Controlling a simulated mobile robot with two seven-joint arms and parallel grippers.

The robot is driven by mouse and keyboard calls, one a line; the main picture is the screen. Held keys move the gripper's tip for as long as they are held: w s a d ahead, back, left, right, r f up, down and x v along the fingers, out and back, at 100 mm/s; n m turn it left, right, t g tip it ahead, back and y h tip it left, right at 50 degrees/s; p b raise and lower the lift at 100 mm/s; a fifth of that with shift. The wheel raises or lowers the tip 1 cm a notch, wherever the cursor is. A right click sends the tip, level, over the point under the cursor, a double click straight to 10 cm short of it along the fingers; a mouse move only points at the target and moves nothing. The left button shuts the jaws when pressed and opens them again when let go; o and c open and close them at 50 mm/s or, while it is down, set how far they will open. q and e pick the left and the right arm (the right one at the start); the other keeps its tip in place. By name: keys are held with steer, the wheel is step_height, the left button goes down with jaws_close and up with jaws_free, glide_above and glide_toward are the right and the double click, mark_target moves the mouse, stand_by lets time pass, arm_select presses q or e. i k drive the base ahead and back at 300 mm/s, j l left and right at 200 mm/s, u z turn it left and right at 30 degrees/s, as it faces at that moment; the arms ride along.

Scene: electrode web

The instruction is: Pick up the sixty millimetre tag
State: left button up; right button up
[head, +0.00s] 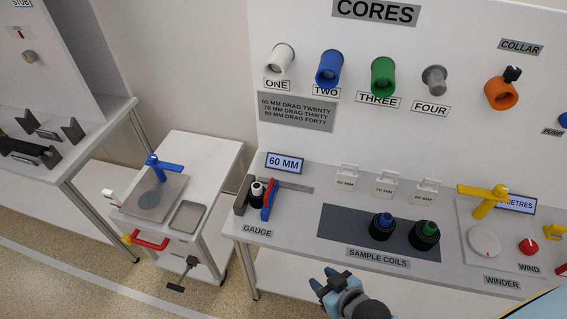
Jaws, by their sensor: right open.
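The sixty millimetre tag (346,182) is a small white tag with a loop handle on top. It stands upright at the back of the white bench (300,222), leftmost in a row of three. The seventy millimetre tag (386,188) and a third tag (427,194), whose print is hard to read, stand to its right. My right gripper (324,281) is open and empty at the bottom of the head view, in front of the bench's near edge and well short of the tags. My left gripper is not in view.
Two dark sample coils, one with a blue core (384,219) and one with a green core (428,229), stand on a dark mat (338,222) in front of the tags. A gauge (268,201) stands left, the winder's yellow arm (484,202) right. A small screen (285,162) reads 60 MM.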

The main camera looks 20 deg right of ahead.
mark_target(345, 181)
steer(key=z, duration=1.15)
